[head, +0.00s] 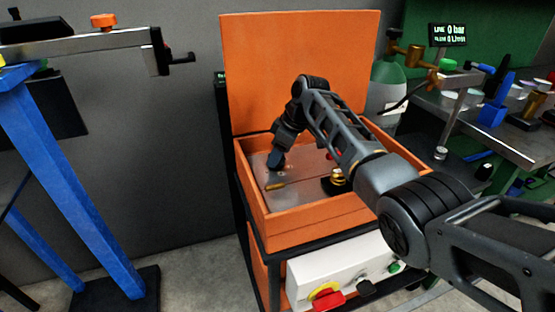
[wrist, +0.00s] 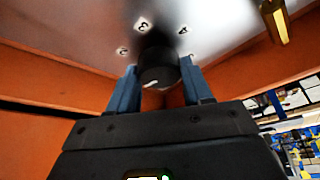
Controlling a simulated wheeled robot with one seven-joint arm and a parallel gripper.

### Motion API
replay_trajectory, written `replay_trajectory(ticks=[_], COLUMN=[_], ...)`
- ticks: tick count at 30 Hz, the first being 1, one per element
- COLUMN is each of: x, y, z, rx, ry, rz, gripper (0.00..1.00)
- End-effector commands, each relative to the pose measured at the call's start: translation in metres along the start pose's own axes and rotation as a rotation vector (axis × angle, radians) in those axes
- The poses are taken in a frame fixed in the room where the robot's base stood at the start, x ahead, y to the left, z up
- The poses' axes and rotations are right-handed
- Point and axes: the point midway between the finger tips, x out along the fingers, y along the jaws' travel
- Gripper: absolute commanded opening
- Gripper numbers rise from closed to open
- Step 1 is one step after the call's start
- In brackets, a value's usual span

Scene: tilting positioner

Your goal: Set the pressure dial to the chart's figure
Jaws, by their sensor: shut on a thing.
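In the wrist view, a round black dial knob (wrist: 159,72) with a white mark on it stands on a metal panel (wrist: 95,22). White number labels sit around it; 2, 3 and 4 can be read. My gripper (wrist: 160,88) has its two blue fingers on either side of the knob and is shut on it. In the head view my gripper (head: 275,158) reaches down into the orange box (head: 310,232), and the knob is hidden there. A display (head: 448,34) at upper right reads "0 bar". I cannot make out a chart in either view.
The box's raised orange lid (head: 300,70) stands behind my arm. A brass-coloured fitting (head: 338,177) and a brass bar (head: 275,186) are on the panel. A white control box with a red button (head: 328,298) is in front. A gas cylinder (head: 387,82) and cluttered bench stand right.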

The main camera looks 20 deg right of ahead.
Motion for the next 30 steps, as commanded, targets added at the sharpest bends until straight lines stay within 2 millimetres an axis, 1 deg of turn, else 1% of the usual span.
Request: replay_trajectory(ticks=[1,6,12,18,30], x=[0.0027,0.0020,0.0009,0.0004,-0.0003], y=[0.0009,0.0012,0.0013,0.0011,0.0010], z=[0.0001,-0.0001,-0.0006,-0.0007,-0.0009], rx=[-0.033,-0.131,-0.204,-0.237,-0.243], ry=[0.002,0.002,0.001,0.001,0.001], rz=[-0.012,-0.053,-0.083,-0.097,-0.099], gripper=[0.19,0.19,0.19,0.19,0.19])
